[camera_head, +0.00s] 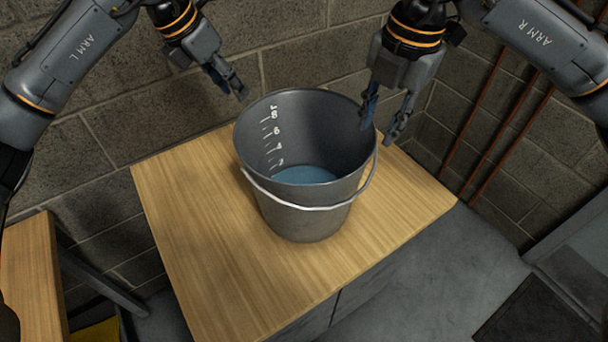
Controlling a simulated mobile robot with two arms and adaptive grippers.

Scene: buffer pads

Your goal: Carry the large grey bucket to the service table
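The large grey bucket (305,222) stands upright on a wooden-topped table (215,275). It has white scale marks inside and blue liquid (304,174) at the bottom. Its pale wire handle (310,207) hangs down across the front. My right gripper (382,124) is open and points down at the bucket's right rear rim. One finger overlaps the rim in the picture and the other is outside it; contact cannot be told. My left gripper (238,92) is above and behind the left rear rim, apart from it. Its fingers are seen nearly edge-on, so their opening is unclear.
Another wooden surface (30,275) is at the left edge; which one is the service table cannot be told. A block wall (110,130) stands close behind, with copper pipes (500,125) at the right. Grey floor (420,280) is open at the front right, with a dark mat (535,315).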

